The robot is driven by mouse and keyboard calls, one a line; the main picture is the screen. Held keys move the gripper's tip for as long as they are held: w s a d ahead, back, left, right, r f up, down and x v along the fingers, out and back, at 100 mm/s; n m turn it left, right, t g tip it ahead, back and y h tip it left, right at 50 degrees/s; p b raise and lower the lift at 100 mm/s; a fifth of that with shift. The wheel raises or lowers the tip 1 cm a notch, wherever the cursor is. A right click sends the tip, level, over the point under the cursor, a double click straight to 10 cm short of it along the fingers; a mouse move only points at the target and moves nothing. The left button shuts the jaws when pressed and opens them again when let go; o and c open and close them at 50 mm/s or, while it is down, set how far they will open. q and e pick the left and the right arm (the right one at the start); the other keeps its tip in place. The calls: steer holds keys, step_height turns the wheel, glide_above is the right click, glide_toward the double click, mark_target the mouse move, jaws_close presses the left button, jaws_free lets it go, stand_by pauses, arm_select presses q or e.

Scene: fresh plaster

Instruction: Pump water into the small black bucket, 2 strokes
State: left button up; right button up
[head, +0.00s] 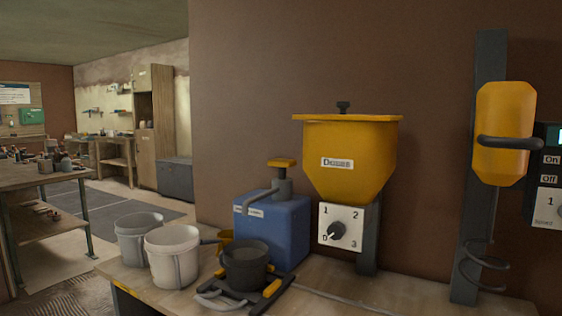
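The small black bucket (245,271) stands upright on the bench in front of a blue water container (290,232). A pump with a yellow handle (282,162) sits on top of the container. The pump's grey spout (258,199) bends forward and down over the container's front, above and behind the bucket. I cannot tell whether its end is right over the bucket's opening. The inside of the bucket looks dark, and I cannot make out any water. Neither of my grippers shows in the head view.
A white bucket (172,262) and a grey bucket (133,238) stand left of the black bucket on the bench (330,303). A yellow hopper (350,160) labelled Dispenser, with a numbered dial (340,228), stands right of the container. A yellow cylinder (503,120) hangs on a post further right.

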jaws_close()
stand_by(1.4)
